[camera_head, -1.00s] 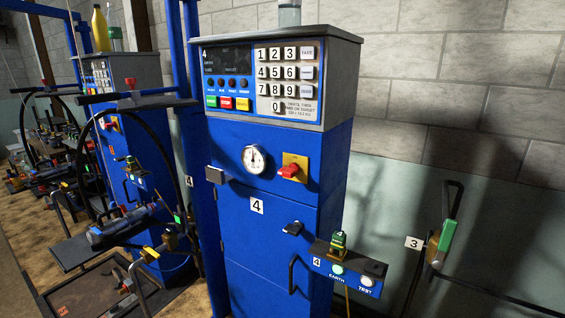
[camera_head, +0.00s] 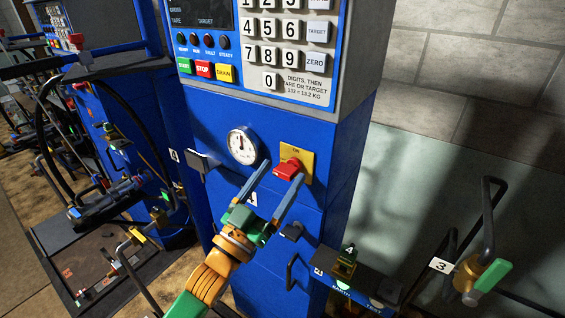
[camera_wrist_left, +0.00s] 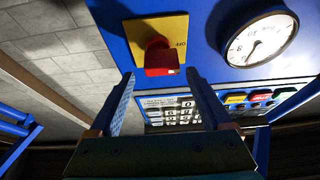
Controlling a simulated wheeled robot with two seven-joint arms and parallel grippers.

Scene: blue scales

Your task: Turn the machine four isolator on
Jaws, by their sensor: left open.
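The machine four isolator is a red rotary handle (camera_head: 288,169) on a yellow plate (camera_head: 307,155), on the front of the blue machine cabinet (camera_head: 330,190). It also shows in the left wrist view as a red handle (camera_wrist_left: 160,58) on its yellow plate (camera_wrist_left: 170,27). My left gripper (camera_head: 282,172) is open, its two long fingers pointing up at the handle. In the left wrist view the fingers (camera_wrist_left: 155,80) stand either side of the handle's lower end, seemingly just short of it; contact is not clear. My right gripper is not in view.
A round gauge (camera_head: 242,146) sits left of the isolator, and a keypad (camera_head: 290,45) above. Below right, a shelf box (camera_head: 350,285) carries a small green-and-yellow item (camera_head: 345,265). Other machines crowd the left.

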